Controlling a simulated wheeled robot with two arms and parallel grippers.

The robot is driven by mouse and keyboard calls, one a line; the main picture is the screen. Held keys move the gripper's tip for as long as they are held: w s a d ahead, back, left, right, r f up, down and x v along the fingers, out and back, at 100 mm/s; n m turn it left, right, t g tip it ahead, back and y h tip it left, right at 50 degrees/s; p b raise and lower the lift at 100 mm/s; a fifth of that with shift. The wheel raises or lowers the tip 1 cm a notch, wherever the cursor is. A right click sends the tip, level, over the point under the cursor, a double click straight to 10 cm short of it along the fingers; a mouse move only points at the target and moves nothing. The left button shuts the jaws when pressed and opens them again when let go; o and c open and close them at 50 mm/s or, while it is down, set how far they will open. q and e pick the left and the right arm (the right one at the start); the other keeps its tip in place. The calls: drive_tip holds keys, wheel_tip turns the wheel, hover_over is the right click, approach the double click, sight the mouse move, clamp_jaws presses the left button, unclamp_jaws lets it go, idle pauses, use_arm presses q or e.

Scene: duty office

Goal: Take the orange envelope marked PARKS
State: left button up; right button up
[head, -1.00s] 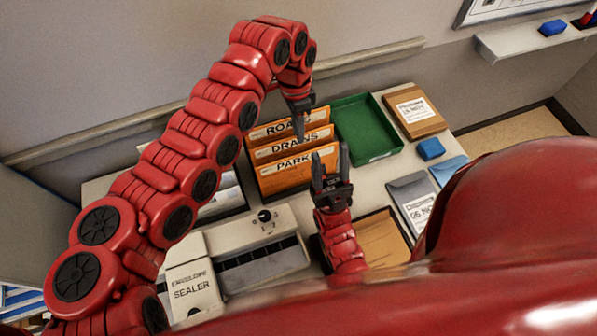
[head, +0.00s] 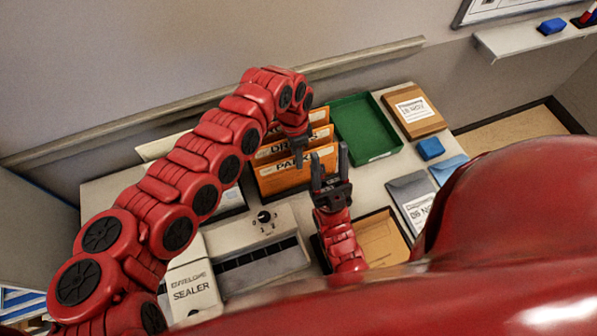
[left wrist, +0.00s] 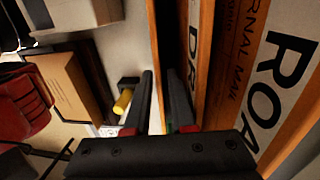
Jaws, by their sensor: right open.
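The orange PARKS envelope (head: 285,180) stands upright at the front of a row, before the DRAINS envelope (head: 268,153) and the ROADS envelope (head: 321,117), which is partly hidden by my left arm. My left gripper (head: 300,158) points down at the top of the PARKS envelope. In the left wrist view its fingers (left wrist: 160,85) are apart, with a thin orange edge between them that looks like the PARKS envelope. The DRAINS face (left wrist: 193,40) is just right of them. I cannot tell whether they touch it. My right gripper (head: 331,160) is open and empty, right of the PARKS envelope.
A green tray (head: 367,128) lies behind right, with a brown packet (head: 413,108) and blue block (head: 431,148) beyond. A grey envelope (head: 410,195) lies at right. A tray with an orange envelope (head: 380,240) is at front.

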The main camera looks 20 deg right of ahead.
use_arm(q)
clamp_jaws()
idle(1.3)
